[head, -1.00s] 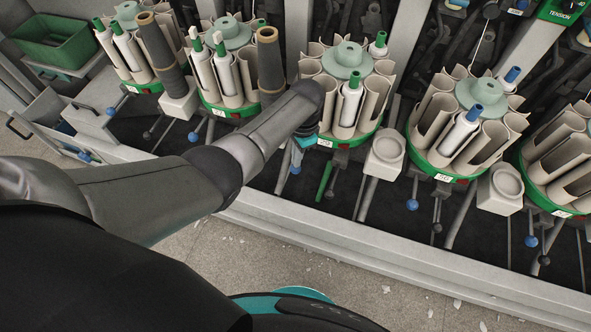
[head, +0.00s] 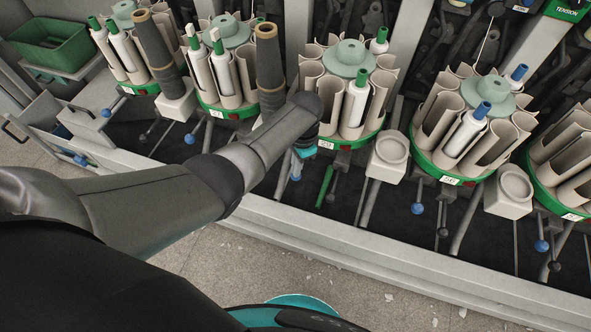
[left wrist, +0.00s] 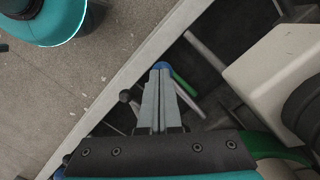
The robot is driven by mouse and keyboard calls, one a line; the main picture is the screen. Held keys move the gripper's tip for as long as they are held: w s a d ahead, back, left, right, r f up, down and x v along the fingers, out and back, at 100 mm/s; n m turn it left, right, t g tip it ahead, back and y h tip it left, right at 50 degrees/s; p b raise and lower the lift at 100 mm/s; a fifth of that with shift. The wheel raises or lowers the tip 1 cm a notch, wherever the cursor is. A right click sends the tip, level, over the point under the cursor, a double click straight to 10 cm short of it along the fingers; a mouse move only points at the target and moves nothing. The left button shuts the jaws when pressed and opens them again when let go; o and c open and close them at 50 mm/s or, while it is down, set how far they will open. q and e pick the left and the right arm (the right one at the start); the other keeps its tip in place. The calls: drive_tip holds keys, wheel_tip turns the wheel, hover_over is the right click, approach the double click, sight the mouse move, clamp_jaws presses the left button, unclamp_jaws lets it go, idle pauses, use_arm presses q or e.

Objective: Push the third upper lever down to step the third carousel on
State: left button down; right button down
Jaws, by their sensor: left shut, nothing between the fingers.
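The third carousel (head: 350,55) has a pale green hub, several beige pockets and a green rim; white-bodied tubes with green tops stand in it. Its upper lever ends in a blue knob (head: 296,177), below the rim's left side. My left gripper (head: 299,160) is shut and empty, its fingers pointing down just above this knob. In the left wrist view the shut fingers (left wrist: 160,75) reach the blue knob (left wrist: 161,65), which shows just past their tips; contact looks likely but is partly hidden. My right gripper is not in view.
A pale box-shaped holder (head: 388,156) stands right of the third carousel. Neighbouring carousels (head: 470,130) flank it. A pale machine rail (head: 330,240) runs in front, with scrap-strewn floor before it.

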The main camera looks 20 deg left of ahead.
use_arm(q)
drive_tip(key=shift+w+d+r+b, duration=0.3)
drive_tip(key=shift+w+d+b, duration=0.15)
drive_tip(key=shift+w, duration=0.05)
drive_tip(key=shift+w+d+r+b, duration=0.25)
drive_tip(key=shift+w+d+b, duration=0.15)
drive_tip(key=shift+w+b, duration=0.1)
drive_tip(key=shift+r, duration=0.15)
